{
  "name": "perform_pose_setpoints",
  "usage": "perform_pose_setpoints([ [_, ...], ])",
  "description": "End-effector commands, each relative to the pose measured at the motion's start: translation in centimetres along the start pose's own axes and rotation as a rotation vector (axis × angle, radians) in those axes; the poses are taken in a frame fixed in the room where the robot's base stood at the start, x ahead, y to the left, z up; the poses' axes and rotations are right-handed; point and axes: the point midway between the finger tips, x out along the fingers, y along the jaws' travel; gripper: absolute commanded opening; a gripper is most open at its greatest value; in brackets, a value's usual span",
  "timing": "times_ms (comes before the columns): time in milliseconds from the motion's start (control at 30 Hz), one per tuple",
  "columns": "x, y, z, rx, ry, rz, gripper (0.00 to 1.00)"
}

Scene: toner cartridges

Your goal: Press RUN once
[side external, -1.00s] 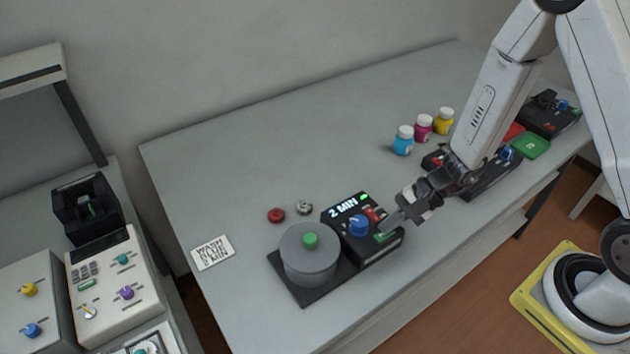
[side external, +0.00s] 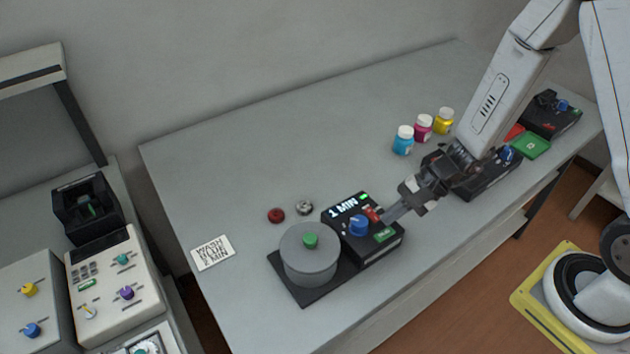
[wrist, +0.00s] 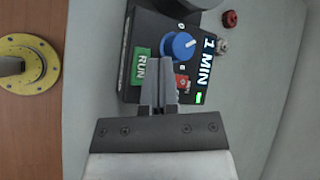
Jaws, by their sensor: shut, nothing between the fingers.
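A black control box (side external: 365,252) stands on the table. Its display reads "1 MIN" in both now views, with a small green light beside it. It carries a blue knob (side external: 358,225), a green RUN button (wrist: 142,67) and a smaller red button (wrist: 182,82). The green button also shows in the side view (side external: 385,235), uncovered. My gripper (side external: 387,217) is shut and empty. In the wrist view its fingertips (wrist: 158,66) lie between the RUN and red buttons, partly overlapping both. I cannot tell whether they touch the box.
A grey lidded pot (side external: 308,258) stands left of the box. A white card (side external: 212,253) lies further left; its lettering is hard to read. A red knob (side external: 276,215) and a metal part (side external: 304,207) lie behind. Several bottles (side external: 423,129) stand farther back. The middle of the table is clear.

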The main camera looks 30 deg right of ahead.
Motion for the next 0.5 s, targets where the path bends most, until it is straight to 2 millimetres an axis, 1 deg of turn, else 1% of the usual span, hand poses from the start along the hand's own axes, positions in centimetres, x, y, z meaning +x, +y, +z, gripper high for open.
perform_pose_setpoints([
  [300,-1.6,-1.2,1.1,-0.002,0.001,-0.002,0.0],
  [500,-2.2,-1.6,1.6,0.0,0.0,0.0,0.0],
])
